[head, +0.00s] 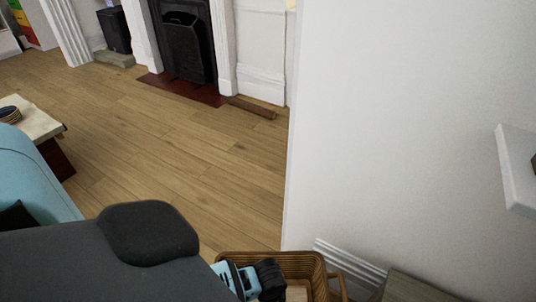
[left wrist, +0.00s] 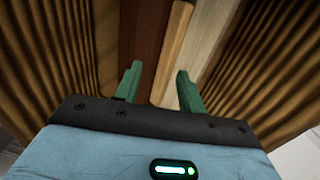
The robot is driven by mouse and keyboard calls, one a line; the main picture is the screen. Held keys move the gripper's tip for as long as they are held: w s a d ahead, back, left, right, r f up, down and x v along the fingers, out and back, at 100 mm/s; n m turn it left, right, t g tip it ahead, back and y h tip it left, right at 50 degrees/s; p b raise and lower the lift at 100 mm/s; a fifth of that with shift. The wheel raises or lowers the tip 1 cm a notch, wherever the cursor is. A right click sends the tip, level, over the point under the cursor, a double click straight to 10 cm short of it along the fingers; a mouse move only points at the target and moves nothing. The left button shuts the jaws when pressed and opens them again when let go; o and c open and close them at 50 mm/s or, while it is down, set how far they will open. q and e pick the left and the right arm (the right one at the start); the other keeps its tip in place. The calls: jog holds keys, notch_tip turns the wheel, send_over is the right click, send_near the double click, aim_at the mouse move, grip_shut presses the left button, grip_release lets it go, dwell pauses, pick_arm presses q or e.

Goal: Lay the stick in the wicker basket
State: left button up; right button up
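The wicker basket (head: 318,265) stands at the bottom of the head view, beside the white wall. In the left wrist view its ribbed walls (left wrist: 50,60) rise on both sides of my left gripper (left wrist: 157,75). My left gripper reaches down into the basket; its green fingers are apart with nothing clamped between them. A tan wooden stick (left wrist: 176,40) lies lengthwise in the basket, seen through the gap between the fingers. A darker brown strip of wood (left wrist: 143,35) and a paler strip lie alongside it. In the head view my left wrist hides part of the basket's inside. My right gripper is not in view.
A brown wooden piece (head: 252,107) lies on the floor by the fireplace (head: 186,48). A low table (head: 38,125) and light blue seat (head: 35,170) are at left. A white wall (head: 400,130) closes off the right. The middle floor is clear.

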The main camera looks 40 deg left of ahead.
pick_arm(q)
notch_tip(320, 180, up, 11)
jog(key=p, duration=0.3)
dwell(0.5)
